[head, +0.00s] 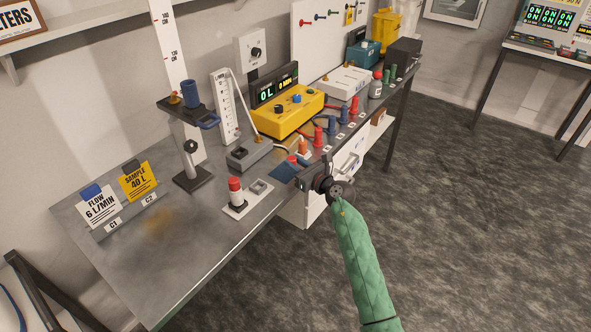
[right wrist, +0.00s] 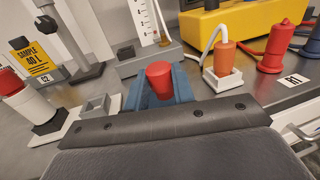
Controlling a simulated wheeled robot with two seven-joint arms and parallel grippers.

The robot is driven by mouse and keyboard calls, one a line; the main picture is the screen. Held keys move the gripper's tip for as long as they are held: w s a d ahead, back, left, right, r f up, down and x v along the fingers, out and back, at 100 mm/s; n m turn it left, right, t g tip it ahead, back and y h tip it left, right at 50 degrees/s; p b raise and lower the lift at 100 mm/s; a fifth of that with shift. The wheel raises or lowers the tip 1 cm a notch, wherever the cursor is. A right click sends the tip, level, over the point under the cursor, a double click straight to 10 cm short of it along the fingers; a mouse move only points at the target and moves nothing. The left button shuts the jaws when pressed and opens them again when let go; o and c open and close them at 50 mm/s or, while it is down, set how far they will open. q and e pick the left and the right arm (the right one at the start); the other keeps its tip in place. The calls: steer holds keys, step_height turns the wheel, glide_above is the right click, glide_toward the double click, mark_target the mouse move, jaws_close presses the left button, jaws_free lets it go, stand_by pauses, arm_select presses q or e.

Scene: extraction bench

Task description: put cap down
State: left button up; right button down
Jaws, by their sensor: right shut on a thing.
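My right gripper (head: 290,165) reaches over the bench's front edge, and its blue fingers are shut on a small red cap (right wrist: 159,78). The cap also shows between the fingers in the head view (head: 292,158). The fingers hide its lower part, and I cannot tell whether it touches the bench. A white holder (head: 236,209) lies left of the gripper. It carries an upright white-and-red cylinder (head: 235,191) and a grey square socket (head: 261,187) that looks empty. The socket also shows in the right wrist view (right wrist: 94,107). My left gripper is not in view.
An orange plug (head: 302,146) in a white base stands just beyond the gripper. Red and blue plugs line the bench's front edge to the right. A yellow meter (head: 288,117) and a clamp stand (head: 192,179) stand behind.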

steer(key=shift+f, duration=1.6)
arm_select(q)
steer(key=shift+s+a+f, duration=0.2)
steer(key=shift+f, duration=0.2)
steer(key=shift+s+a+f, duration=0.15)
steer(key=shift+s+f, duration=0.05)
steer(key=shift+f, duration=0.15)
arm_select(e)
steer(key=shift+f, duration=0.1)
steer(key=c, duration=1.2)
jaws_free()
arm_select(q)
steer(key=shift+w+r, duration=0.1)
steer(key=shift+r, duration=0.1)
arm_select(e)
steer(key=shift+o, duration=0.2)
